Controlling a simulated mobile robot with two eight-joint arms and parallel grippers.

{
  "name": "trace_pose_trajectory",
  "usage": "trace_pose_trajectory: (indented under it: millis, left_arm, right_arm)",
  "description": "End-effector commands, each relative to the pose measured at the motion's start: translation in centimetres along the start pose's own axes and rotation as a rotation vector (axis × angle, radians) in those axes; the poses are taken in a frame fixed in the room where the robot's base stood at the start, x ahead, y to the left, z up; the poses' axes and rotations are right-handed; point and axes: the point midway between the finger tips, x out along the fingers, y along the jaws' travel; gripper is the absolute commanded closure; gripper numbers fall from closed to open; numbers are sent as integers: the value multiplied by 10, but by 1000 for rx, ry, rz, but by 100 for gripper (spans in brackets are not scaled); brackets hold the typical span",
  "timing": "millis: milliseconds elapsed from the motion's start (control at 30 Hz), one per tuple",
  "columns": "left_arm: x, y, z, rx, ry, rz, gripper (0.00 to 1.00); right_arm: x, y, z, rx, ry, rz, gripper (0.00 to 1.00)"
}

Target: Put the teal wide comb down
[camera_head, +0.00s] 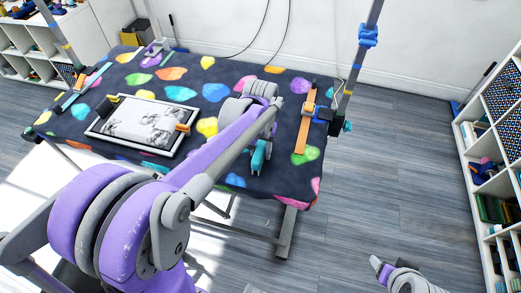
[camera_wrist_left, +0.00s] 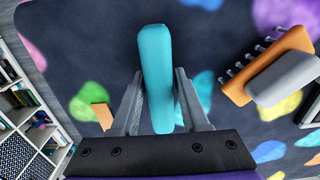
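The teal wide comb (camera_wrist_left: 157,70) is between the two fingers of my left gripper (camera_wrist_left: 160,100) in the left wrist view, with both fingers close against its sides. In the head view, the teal comb (camera_head: 260,157) shows below the left gripper (camera_head: 262,138), over the right part of the patterned table (camera_head: 235,180). Whether it touches the table top is hard to tell. Its teeth are not clearly visible. Part of my right arm, with its gripper end (camera_head: 382,268), shows at the bottom right of the head view, off the table; its fingers are unclear.
A white-rimmed tray (camera_head: 104,131) with a grey picture lies on the table's left half. An orange brush with pins (camera_wrist_left: 285,62) lies near the comb in the wrist view. Posts (camera_head: 358,65) rise at the table's sides. Shelves (camera_head: 490,175) stand at right.

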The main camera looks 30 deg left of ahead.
Motion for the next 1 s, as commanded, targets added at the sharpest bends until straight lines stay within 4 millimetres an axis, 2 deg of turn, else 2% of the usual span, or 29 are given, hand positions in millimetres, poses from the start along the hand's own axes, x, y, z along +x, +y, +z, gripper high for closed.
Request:
trace_pose_trajectory:
  millis: [33,100,367,467,567,800,1000]
  left_arm:
    - [-1,0,0,0,0,0,44]
    - [-1,0,0,0,0,0,35]
    - [-2,0,0,0,1,0,35]
    - [-8,0,0,0,1,0,35]
    - [-21,0,0,0,1,0,35]
    - [-73,0,0,0,1,0,35]
    - [-108,0,0,0,1,0,35]
  right_arm:
    - [0,0,0,0,0,0,36]
    - [0,0,0,0,0,0,36]
    - [-1,0,-1,0,1,0,36]
    - [-3,0,-4,0,3,0,36]
    - [-4,0,-4,0,4,0,36]
    - [-6,0,-7,0,6,0,36]
    - [-7,0,-8,0,8,0,36]
